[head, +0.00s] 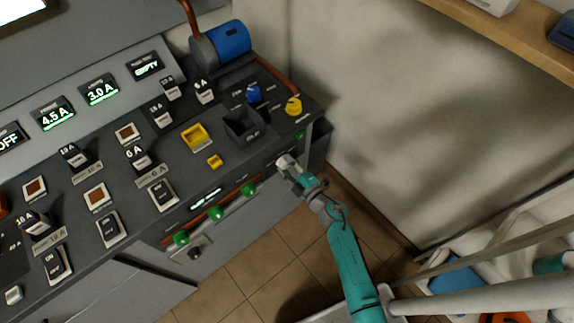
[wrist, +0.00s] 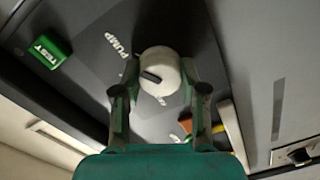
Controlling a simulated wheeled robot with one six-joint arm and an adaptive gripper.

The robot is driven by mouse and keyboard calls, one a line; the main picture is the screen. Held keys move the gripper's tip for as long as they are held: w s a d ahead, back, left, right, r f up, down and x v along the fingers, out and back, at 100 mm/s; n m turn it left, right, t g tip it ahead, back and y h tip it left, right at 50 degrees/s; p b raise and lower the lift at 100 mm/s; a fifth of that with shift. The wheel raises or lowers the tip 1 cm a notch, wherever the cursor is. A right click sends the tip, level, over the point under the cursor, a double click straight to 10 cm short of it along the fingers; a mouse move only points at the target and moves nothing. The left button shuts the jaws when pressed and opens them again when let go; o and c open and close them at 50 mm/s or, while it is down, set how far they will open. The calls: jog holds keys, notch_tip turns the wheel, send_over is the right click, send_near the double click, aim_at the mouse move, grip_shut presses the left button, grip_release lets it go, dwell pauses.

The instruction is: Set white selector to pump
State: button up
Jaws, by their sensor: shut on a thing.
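The white selector (wrist: 159,66) is a round white knob on the dark front panel, with a short dark mark on its face. In the wrist view my gripper (wrist: 160,80) has one finger on each side of the knob and is shut on it. The white word PUMP (wrist: 118,43) is printed to the upper left of the knob. Another white label left of the knob is partly hidden by it and a finger. The mark slants toward the left, but I cannot tell which label it points at. In the head view my gripper (head: 291,170) covers most of the selector at the console's right front.
A green TEST piece (wrist: 48,50) is at the upper left in the wrist view. In the head view, several green knobs (head: 215,212) line the console front left of my gripper. A yellow knob (head: 293,106) and a blue knob (head: 253,93) are above. Tiled floor (head: 295,235) lies below.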

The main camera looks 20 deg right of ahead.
jog(key=o, duration=1.1)
jog(key=shift+o, duration=0.2)
jog(key=v, duration=1.2)
jog(key=shift+f, duration=0.15)
jog(key=s+a+r+m+h, duration=0.1)
jog(key=s+r+m, duration=0.4)
jog(key=s, duration=0.5)
jog(key=s+a+r+m+g+h, duration=0.1)
jog(key=s+r+m, duration=0.4)
jog(key=s, duration=0.6)
jog(key=s+a+r+m+h, duration=0.1)
jog(key=s+r+m+h, duration=0.2)
jog(key=s+r+m, duration=0.3)
jog(key=s+r, duration=0.3)
jog(key=s, duration=0.1)
jog(key=shift+s+a+g, duration=0.25)
jog(key=shift+s+g, duration=0.15)
